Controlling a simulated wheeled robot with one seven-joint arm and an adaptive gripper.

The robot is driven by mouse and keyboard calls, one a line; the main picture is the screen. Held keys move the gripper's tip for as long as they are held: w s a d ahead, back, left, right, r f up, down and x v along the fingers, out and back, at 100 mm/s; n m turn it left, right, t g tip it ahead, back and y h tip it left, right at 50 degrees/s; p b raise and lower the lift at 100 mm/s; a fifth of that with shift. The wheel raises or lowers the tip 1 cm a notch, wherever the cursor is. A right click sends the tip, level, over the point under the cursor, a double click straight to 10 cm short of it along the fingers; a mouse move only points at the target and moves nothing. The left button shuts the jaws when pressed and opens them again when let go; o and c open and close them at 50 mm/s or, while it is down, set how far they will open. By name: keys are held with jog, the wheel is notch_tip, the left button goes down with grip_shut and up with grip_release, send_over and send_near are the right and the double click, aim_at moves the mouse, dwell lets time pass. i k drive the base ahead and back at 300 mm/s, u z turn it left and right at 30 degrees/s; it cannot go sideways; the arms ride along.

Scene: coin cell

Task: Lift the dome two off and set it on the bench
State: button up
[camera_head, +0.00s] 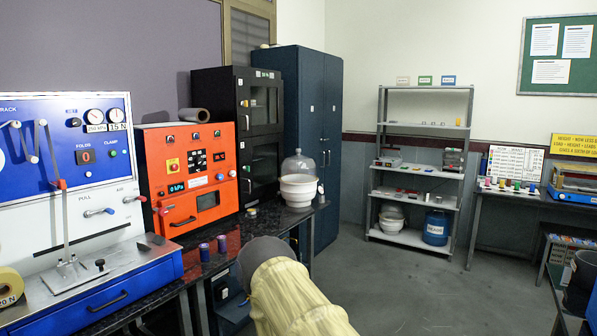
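A clear glass dome (298,163) with a small knob on top stands upright on a white round base (298,190), at the far end of the dark bench (232,228). No label telling which dome it is can be read. Part of my arm, in a pale yellow sleeve with a grey end, rises from the bottom middle, in front of the bench and well short of the dome. My gripper's fingers do not show.
Two small dark cylinders (204,252) stand on the bench's front part. A blue locker (308,115) is behind the dome. The floor (390,285) right of the bench is clear.

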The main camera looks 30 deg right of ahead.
aim_at(297, 169)
jog(key=z, duration=0.75)
jog(key=i, duration=1.2)
jog(key=z, duration=1.15)
jog(key=i, duration=1.65)
jog(key=u, duration=0.4)
jog(key=i, duration=1.65)
jog(key=u, duration=0.75)
